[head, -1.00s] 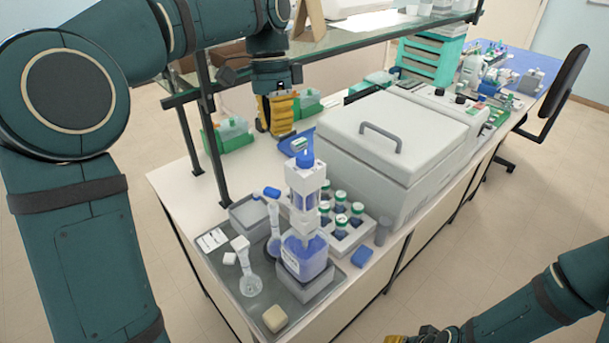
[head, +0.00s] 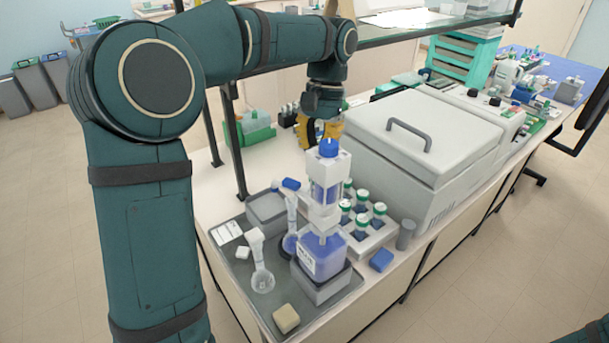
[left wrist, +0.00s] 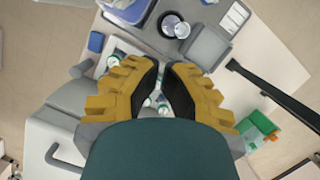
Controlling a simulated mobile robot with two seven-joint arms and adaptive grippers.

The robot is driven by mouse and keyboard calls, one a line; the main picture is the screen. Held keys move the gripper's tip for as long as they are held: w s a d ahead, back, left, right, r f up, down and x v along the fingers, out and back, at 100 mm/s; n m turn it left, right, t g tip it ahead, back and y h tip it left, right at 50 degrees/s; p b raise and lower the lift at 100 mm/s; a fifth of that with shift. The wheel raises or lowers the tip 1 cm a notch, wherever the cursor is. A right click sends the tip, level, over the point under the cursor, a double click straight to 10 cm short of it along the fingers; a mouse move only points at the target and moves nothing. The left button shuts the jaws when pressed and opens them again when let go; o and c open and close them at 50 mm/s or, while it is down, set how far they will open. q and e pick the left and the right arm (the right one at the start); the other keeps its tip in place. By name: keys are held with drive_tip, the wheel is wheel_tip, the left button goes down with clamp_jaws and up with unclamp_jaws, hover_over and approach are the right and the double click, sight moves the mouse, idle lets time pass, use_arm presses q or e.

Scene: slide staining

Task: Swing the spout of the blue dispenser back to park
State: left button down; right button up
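The blue dispenser shows in the head view as a blue-filled bottle (head: 322,258) with a white pump head (head: 326,173) and a blue top knob (head: 328,148). It stands upright on a grey block on the tray. I cannot make out its spout. My left gripper (head: 320,133) is just behind the top of the dispenser, pointing down. In the left wrist view its two dark finger pads (left wrist: 166,68) stand a little apart, with no object visibly held between them. The dispenser (left wrist: 128,8) is at the top edge there. My right gripper is out of view.
The grey tray (head: 243,270) also holds flasks (head: 261,272) and a beige block (head: 286,318). A rack of green-capped bottles (head: 368,236) stands right of the dispenser. A large lidded machine (head: 425,150) stands behind it, and a glass shelf (head: 400,37) crosses above.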

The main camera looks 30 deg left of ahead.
sight(293, 190)
use_arm(q)
drive_tip(key=shift+s+f+b, duration=0.25)
drive_tip(key=shift+s+f, duration=0.3)
drive_tip(key=shift+s, duration=0.25)
drive_tip(key=shift+s+f+b, duration=0.2)
drive_tip(key=shift+s+f, duration=0.35)
drive_tip(key=shift+s, duration=0.25)
drive_tip(key=shift+s+f+b, duration=0.25)
drive_tip(key=shift+s+f, duration=0.3)
drive_tip(key=shift+s, duration=0.25)
drive_tip(key=shift+d, duration=0.1)
